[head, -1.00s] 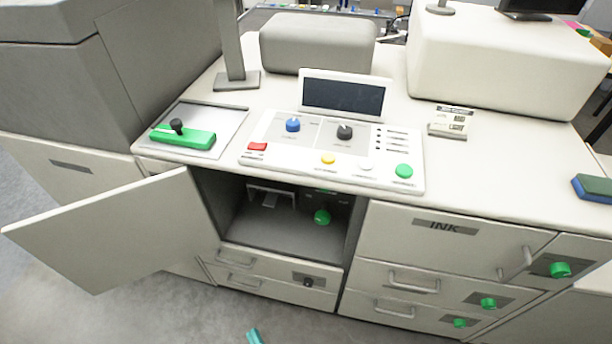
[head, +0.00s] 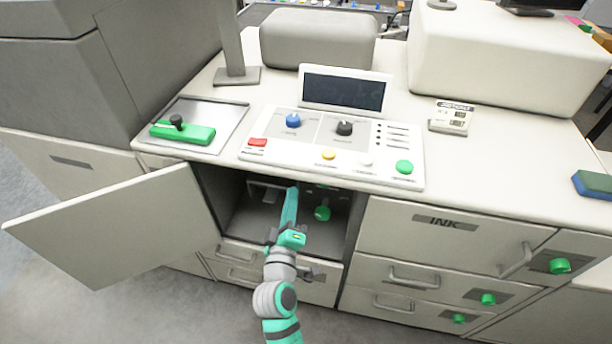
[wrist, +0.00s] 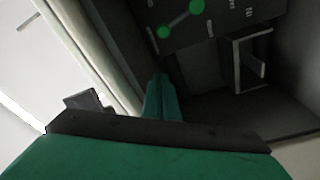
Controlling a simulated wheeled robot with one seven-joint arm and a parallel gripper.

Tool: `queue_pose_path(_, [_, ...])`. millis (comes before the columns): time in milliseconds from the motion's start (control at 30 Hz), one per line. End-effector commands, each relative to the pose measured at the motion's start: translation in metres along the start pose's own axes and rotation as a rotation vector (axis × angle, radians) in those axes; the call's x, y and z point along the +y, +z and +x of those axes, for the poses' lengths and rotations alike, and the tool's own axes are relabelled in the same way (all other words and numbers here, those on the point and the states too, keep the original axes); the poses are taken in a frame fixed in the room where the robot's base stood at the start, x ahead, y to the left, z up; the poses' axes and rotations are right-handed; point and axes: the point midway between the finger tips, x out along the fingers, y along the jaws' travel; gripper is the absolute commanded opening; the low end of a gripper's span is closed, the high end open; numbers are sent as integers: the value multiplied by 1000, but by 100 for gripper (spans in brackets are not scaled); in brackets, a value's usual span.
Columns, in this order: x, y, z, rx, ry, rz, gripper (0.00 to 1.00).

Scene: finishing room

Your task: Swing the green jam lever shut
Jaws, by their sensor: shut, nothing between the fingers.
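The green jam lever (head: 322,213) is inside the open compartment, where its round green knob shows on the right part of the interior. In the wrist view the lever (wrist: 180,18) appears as a grey bar with a green round end at each side, on a dark panel with white lettering. My gripper (head: 292,192) is shut and empty, its teal fingers reaching into the compartment opening, left of the green knob. In the wrist view the shut fingertips (wrist: 160,78) are below the lever and apart from it.
The compartment door (head: 120,228) stands wide open on the left. A grey bracket (wrist: 254,60) is inside the compartment. Drawers with handles (head: 412,277) and an INK panel are to the right. The control panel (head: 270,150) overhangs above the opening.

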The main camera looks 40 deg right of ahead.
Motion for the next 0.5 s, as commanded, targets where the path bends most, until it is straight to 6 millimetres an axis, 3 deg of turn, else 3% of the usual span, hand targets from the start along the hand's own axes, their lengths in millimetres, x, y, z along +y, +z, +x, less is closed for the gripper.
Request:
queue_pose_path(167, [2,1,16,-5,5,-1,0])
queue_pose_path(500, [3,1,74,-4,6,-1,0])
